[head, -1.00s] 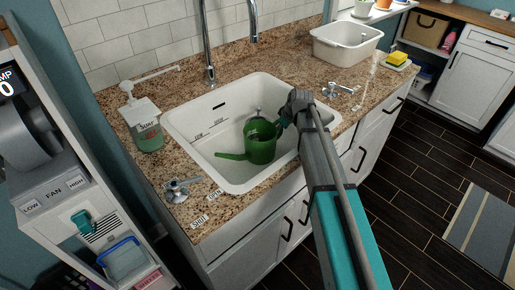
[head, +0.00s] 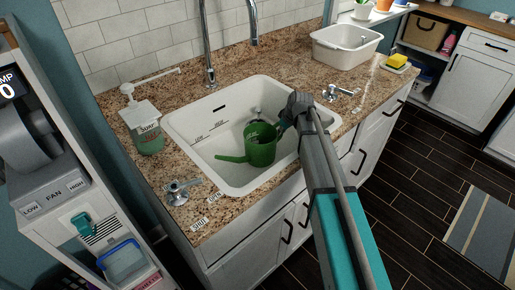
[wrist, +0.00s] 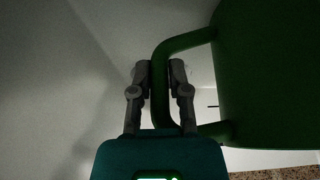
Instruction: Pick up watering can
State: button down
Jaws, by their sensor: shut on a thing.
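The green watering can (head: 261,149) is in the white sink basin (head: 222,172), with its spout pointing left and its handle toward my arm. I cannot tell whether it touches the basin floor. My gripper (head: 284,124) reaches in over the basin's right side and is at the handle; its fingertips are mostly hidden in the head view. In the wrist view, my gripper (wrist: 160,80) has a finger on each side of the green handle (wrist: 161,105) and is shut on it. The can's body (wrist: 275,75) fills the right of that view.
The faucet (head: 210,75) stands behind the sink. A soap bottle (head: 144,125) and a tap handle (head: 182,191) are at the left, another tap handle (head: 341,92) at the right. A white tub (head: 346,45) and a yellow sponge (head: 397,60) are farther right on the counter.

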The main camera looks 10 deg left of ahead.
jog(key=shift+r, duration=0.1)
dwell(0.4)
notch_tip(320, 180, up, 10)
jog(key=p, duration=1)
dwell(0.7)
notch_tip(320, 180, up, 20)
jog(key=p, duration=2)
jog(key=shift+r+p, duration=0.2)
jog(key=shift+p, duration=0.15)
